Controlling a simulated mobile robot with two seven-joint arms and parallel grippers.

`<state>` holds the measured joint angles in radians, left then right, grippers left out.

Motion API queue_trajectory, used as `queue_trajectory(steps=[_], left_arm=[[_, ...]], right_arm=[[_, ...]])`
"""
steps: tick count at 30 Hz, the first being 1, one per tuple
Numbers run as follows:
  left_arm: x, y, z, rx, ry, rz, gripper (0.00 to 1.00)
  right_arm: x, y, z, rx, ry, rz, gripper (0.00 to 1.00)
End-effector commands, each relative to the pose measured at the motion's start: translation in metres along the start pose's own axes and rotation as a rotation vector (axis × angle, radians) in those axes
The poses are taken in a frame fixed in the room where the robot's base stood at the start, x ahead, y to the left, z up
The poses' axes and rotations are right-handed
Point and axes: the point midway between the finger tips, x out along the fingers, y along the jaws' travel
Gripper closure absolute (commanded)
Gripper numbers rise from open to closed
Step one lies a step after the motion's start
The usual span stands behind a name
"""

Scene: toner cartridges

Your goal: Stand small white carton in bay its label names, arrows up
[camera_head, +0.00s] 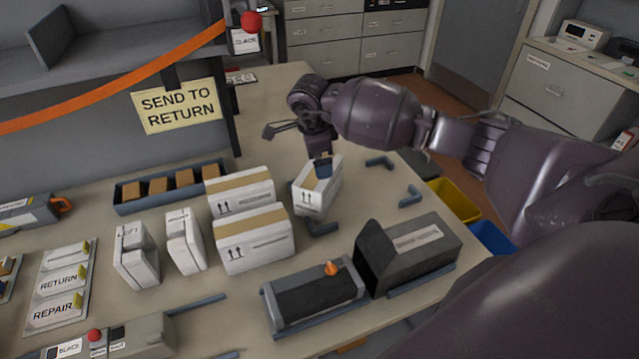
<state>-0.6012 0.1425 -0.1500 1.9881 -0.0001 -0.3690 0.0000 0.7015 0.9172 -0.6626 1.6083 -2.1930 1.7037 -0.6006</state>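A small white carton (314,197) with printed marks on its front is under my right gripper (323,168), right of the larger cartons. The gripper reaches down over its top and appears shut on it; part of the fingers is hidden. The carton looks tilted, and I cannot tell whether it touches the table. Its label is too small to read. Dark blue corner brackets (410,197) lie on the table around and right of it. A yellow sign (178,106) reads "SEND TO RETURN". Cards at left read "RETURN" (60,282) and "REPAIR" (54,309). My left gripper is not in view.
Two larger white cartons with tan tape, one behind (240,193) and one in front (254,243), stand close left. White blocks (136,258) stand further left. A blue tray (131,207) holds brown boxes. A dark grey open unit (408,258) stands at front right.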

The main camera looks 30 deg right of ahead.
Motion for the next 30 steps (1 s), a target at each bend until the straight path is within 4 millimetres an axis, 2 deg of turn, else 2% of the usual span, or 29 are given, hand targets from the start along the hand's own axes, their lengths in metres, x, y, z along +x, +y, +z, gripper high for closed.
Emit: queue_trajectory(steps=[14,30], left_arm=[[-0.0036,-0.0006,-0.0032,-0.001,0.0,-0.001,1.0],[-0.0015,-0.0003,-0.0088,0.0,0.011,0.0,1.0]], right_arm=[[0.0004,0.0008,0.0036,0.705,0.01,-0.096,0.0],[-0.0034,-0.0055,0.0047,1.517,-0.072,-0.196,0.0]])
